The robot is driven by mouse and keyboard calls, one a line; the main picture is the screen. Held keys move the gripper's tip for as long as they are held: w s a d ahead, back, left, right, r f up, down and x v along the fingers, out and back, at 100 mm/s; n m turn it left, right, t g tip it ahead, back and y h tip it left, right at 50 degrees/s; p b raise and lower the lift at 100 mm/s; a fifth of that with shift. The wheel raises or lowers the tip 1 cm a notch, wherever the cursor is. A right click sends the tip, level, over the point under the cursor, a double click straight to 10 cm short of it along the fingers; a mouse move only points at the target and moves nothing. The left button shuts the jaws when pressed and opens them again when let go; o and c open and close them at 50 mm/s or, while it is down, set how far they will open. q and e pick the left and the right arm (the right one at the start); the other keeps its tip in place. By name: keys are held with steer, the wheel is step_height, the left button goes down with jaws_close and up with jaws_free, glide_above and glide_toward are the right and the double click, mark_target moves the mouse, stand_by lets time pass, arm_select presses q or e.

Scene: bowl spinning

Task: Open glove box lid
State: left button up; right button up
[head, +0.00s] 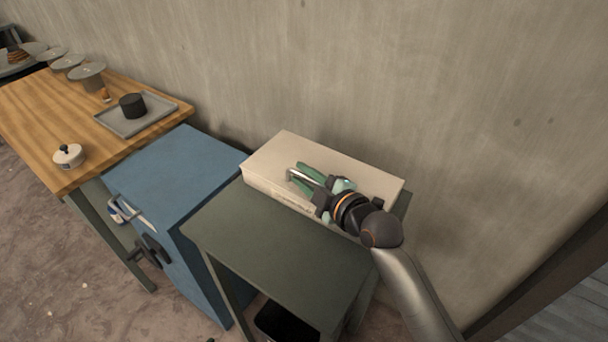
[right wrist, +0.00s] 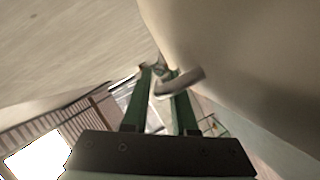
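The glove box is a beige, flat, closed box (head: 274,151) on the dark green side table, with faint print on its front side. My right gripper (head: 297,178) is over the top of this box, its arm coming from the lower right. Its green fingers stand apart, with a gap between them, in the right wrist view (right wrist: 160,75). A grey curved piece (right wrist: 182,82) shows at the right fingertip there; I cannot tell what it belongs to. The gripper hides part of the box top. My left gripper is in no view.
The dark green table (head: 245,222) has bare room in front of the box. A blue cabinet (head: 180,165) stands left of it. A wooden table (head: 60,120) beyond holds a grey tray (head: 154,121) with a black cylinder (head: 132,105). The wall is close behind the box.

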steer(key=shift+c, duration=0.3)
jaws_close()
steer(key=shift+f, duration=0.1)
stand_by(1.0)
